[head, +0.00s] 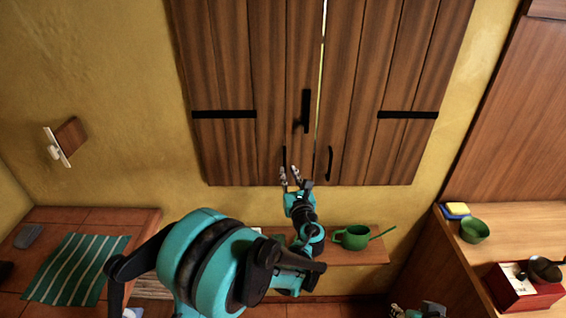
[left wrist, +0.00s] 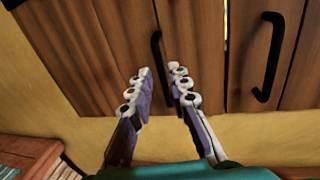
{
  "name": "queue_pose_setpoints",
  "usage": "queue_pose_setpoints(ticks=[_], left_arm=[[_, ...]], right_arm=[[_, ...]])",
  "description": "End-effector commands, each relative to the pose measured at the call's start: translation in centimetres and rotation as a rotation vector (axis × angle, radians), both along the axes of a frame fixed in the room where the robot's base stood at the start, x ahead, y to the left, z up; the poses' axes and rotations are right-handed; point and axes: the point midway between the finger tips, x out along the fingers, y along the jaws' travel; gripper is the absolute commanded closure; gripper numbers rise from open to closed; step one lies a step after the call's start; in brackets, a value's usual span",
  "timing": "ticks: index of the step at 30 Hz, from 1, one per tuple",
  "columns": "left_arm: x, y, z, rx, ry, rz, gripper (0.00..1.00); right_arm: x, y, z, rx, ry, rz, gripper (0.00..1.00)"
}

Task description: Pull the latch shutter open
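The shutter has two dark wooden leaves, a left leaf (head: 228,70) and a right leaf (head: 385,70), with a thin bright gap between them. A black latch (head: 306,110) sits upright on the left leaf near the gap. A black handle (head: 285,158) is low on the left leaf, and another handle (head: 330,163) is low on the right leaf. My left gripper (head: 290,175) is open at the left handle. In the left wrist view that handle (left wrist: 156,50) passes between its fingertips; contact cannot be told. My right gripper (head: 420,311) is mostly cut off at the bottom edge.
A small shelf (head: 365,256) below the shutter holds a green pot (head: 353,238). On the right counter (head: 520,225) are a green bowl (head: 474,231) and a red box (head: 525,288). A striped cloth (head: 75,270) lies on the left counter.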

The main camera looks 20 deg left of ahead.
Motion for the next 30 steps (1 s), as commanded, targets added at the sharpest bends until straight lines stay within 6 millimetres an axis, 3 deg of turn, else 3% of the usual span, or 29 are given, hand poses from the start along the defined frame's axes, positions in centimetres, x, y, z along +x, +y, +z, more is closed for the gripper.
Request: queue_pose_setpoints(ticks=[6,12,22,24,30], left_arm=[[3.3,1.9,-0.1,-0.004,-0.001,0.003,0.82],[5.3,2.9,-0.1,-0.005,-0.001,0.002,0.82],[5.6,3.0,0.0,-0.006,-0.001,0.001,0.82],[5.6,3.0,0.0,-0.006,-0.001,0.001,1.0],[5.6,3.0,0.0,-0.006,-0.001,0.001,1.0]], right_arm=[[0.0,0.0,-0.6,0.0,0.0,0.0,0.6],[0.0,0.0,-0.8,0.0,0.0,0.0,0.6],[0.0,0.0,-0.8,0.0,0.0,0.0,0.6],[0.0,0.0,-0.8,0.0,0.0,0.0,0.6],[0.0,0.0,-0.8,0.0,0.0,0.0,0.6]])
